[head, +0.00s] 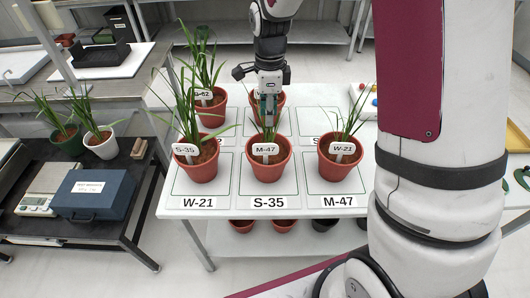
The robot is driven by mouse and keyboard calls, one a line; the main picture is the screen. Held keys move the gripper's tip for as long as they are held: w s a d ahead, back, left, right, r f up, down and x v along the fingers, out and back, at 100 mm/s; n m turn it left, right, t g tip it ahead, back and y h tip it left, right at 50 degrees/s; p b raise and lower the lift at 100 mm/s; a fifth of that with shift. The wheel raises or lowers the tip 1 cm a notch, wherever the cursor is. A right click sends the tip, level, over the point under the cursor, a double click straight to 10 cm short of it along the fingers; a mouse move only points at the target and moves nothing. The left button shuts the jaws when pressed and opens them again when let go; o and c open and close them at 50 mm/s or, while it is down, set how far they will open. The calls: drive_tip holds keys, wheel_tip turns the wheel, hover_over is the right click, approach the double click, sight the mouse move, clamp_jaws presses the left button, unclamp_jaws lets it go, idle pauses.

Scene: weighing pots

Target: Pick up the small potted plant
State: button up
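Several small potted plants in terracotta pots stand on a white table (225,205). In the front row are the pot tagged S-35 (203,172), the pot tagged M-47 (269,173) and the pot tagged W-21 (341,167). In the back row stand the pot tagged G-62 (212,115) and another pot (281,103), partly hidden by my gripper. My gripper (267,118) points down over the leaves of the M-47 plant, in front of the back pot. Its fingers look close together among leaves; whether they hold anything is unclear.
Table squares are labelled W-21, S-35 and M-47 in front. At left, a dark bench holds a blue case (94,193), a scale (50,184), a white pot (101,146) and a green pot (68,142). More pots stand under the table. My arm covers the right side.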

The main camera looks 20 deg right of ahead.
wheel_tip(320, 180, down, 13)
drive_tip(key=shift+f+p, duration=0.2)
drive_tip(key=shift+p, duration=0.1)
clamp_jaws()
idle(0.3)
